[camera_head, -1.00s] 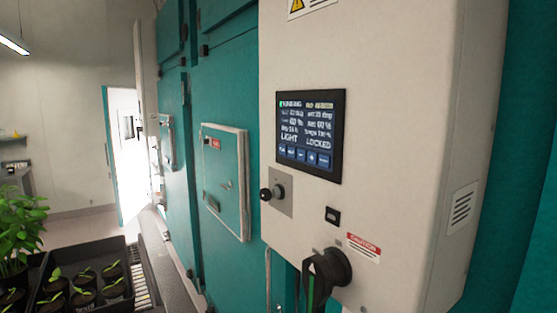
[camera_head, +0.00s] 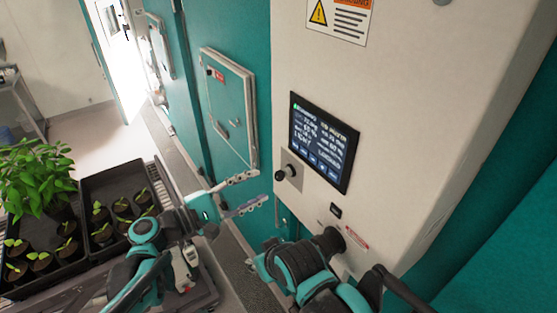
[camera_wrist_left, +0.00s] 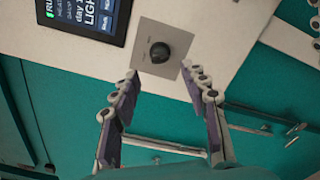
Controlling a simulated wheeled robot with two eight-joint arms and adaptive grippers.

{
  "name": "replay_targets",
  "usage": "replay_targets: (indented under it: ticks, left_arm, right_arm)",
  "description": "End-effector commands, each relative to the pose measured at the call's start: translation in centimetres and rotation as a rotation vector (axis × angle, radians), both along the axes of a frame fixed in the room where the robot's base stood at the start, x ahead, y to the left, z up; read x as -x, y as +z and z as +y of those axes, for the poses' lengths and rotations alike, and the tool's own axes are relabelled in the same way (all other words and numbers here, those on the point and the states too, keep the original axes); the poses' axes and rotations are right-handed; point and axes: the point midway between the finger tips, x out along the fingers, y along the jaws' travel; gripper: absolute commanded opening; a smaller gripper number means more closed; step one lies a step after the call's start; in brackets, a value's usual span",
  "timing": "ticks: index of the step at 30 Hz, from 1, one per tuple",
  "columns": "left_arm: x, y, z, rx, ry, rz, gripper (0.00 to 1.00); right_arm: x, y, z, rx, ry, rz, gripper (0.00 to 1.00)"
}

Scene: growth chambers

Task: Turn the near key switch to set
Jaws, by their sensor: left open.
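The near key switch (camera_head: 286,172) is a dark knob on a small square grey plate, below and left of the screen on the pale control box. In the left wrist view the knob (camera_wrist_left: 159,52) shows face on, just beyond and between my fingertips. My left gripper (camera_head: 261,187) comes in from the left and is open and empty, its fingers pointing at the switch. In the left wrist view the open fingers (camera_wrist_left: 158,72) stand apart on either side below the plate, and the knob is not between the jaws. My right gripper is not in view.
A lit screen (camera_head: 321,143) sits above right of the switch. A teal door hatch (camera_head: 228,105) is left of the box. Trays of seedlings (camera_head: 92,177) stand at left.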

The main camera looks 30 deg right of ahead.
Motion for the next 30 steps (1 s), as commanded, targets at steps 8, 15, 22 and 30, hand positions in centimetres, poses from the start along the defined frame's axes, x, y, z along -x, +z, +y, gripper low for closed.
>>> replay_targets:
  ticks: [8,15,22,30]
  left_arm:
    - [-0.2,0.2,-4.1,0.004,-0.006,0.003,0.45]
    - [-0.4,0.1,-7.1,0.004,-0.004,0.002,0.45]
    - [-0.6,0.0,-7.6,0.003,-0.001,0.002,0.45]
    - [-0.6,0.0,-7.6,0.002,-0.001,0.002,0.05]
  right_arm:
    - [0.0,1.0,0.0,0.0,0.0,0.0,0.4]
    - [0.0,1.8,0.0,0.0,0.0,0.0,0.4]
    - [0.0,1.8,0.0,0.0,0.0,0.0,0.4]
    - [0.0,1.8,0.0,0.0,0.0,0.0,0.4]
